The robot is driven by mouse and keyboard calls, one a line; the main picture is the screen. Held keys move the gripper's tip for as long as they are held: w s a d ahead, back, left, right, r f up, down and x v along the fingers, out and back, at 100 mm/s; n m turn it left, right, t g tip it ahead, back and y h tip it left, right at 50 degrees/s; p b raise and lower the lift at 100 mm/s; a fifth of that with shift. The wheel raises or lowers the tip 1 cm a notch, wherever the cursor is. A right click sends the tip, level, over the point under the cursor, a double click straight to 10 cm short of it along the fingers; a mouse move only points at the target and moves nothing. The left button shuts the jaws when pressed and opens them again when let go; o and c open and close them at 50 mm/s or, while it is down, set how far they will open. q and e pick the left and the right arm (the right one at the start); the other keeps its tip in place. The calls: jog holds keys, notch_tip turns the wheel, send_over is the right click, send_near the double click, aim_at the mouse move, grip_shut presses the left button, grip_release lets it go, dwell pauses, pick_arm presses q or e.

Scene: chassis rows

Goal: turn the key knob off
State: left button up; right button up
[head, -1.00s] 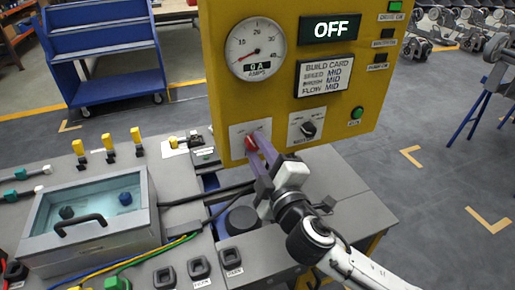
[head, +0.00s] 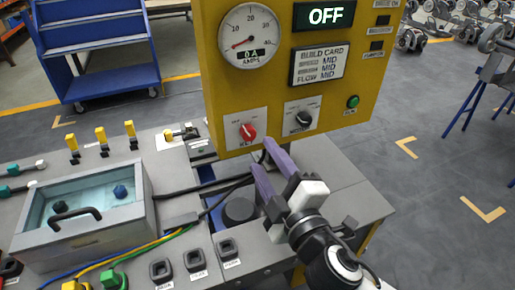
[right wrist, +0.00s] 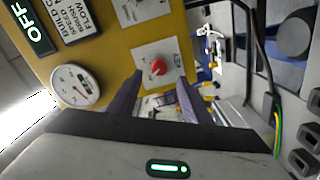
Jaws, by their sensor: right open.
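The red key knob (head: 247,132) sits on a white plate low on the yellow panel (head: 225,95). It also shows in the right wrist view (right wrist: 158,67), between and beyond my fingers. My right gripper (head: 263,158) is open and empty, with purple fingers, just below the knob and apart from it. In the right wrist view my right gripper (right wrist: 155,90) has its fingers spread either side of the knob plate. The display (head: 325,15) reads OFF, and the gauge (head: 250,36) reads about 0 A. My left gripper is not in view.
A black selector knob (head: 303,119) and a green button (head: 353,102) are right of the key knob. A lidded clear box (head: 85,215) stands on the bench at left. Black cables (head: 190,192) run below the panel. A blue cart (head: 95,50) stands behind.

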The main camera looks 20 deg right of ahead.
jog(key=shift+s, duration=1.35)
jog(key=shift+d, duration=0.1)
jog(key=s+d+f+m+g+h, duration=0.1)
jog(key=s+d+f+m+g, duration=0.3)
jog(key=f, duration=0.3)
jog(key=s+d+f+m+g+h, duration=0.2)
jog(key=s+d+f+m+g, duration=0.15)
jog(key=f, duration=0.45)
jog(key=s+a+f+m+g+y, duration=0.1)
jog(key=s+f+m+g, duration=0.1)
jog(key=s+f+g, duration=0.3)
jog(key=s+a+f+m+g+y, duration=0.1)
jog(key=s+f+m+g, duration=0.1)
jog(key=s, duration=0.5)
jog(key=w+a+f+t+y, duration=0.3)
jog(key=w+a+f+t, duration=0.1)
jog(key=f, duration=0.7)
jog(key=shift+a+t, duration=0.55)
jog(key=shift+a, duration=0.7)
